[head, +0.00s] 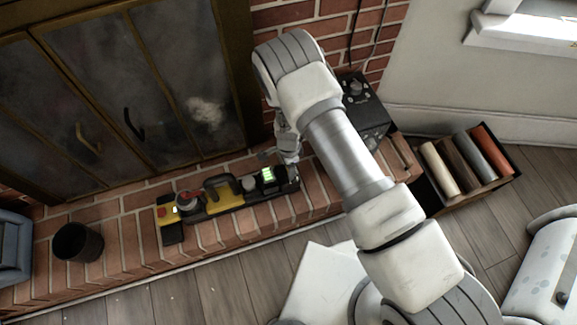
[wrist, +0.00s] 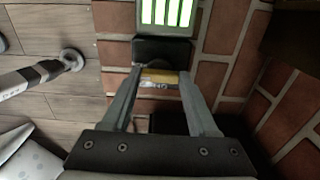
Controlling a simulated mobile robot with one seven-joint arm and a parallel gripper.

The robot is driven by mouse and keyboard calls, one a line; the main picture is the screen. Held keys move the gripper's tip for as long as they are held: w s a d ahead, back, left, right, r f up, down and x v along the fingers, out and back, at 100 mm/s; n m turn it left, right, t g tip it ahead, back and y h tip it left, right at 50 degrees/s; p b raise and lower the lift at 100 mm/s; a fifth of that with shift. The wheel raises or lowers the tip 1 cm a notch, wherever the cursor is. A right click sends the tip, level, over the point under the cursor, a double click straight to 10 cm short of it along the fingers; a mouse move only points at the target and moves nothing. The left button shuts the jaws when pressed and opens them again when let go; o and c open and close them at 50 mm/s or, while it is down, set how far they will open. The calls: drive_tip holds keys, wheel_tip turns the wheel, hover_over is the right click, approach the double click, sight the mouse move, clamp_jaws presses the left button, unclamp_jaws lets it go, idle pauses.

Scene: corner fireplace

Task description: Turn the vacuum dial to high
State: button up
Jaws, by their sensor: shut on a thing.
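The vacuum unit (head: 229,206) is a long black-and-yellow device lying on the brick hearth. Its lit green display (head: 267,174) also shows in the wrist view as several bright green bars (wrist: 167,12). My gripper (head: 289,160) is at the unit's right end, beside the display. In the wrist view my gripper (wrist: 160,74) has its two fingers on either side of a small dark dial with a yellow band (wrist: 160,77), shut on it. A black block (wrist: 162,50) lies between dial and display. The dial's marks are too small to read, and my gripper mostly hides it in the head view.
A black box with knobs (head: 364,110) stands behind my arm against the brick wall. A dark cup (head: 77,242) stands at the hearth's left. A crate (head: 445,204) of rolled pieces is on the floor at right. Fireplace doors (head: 130,85) rise behind the unit.

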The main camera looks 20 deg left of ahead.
drive_tip(key=o, duration=1.4)
wheel_tip(320, 180, up, 18)
drive_tip(key=p, duration=0.6)
drive_tip(key=shift+f, duration=0.25)
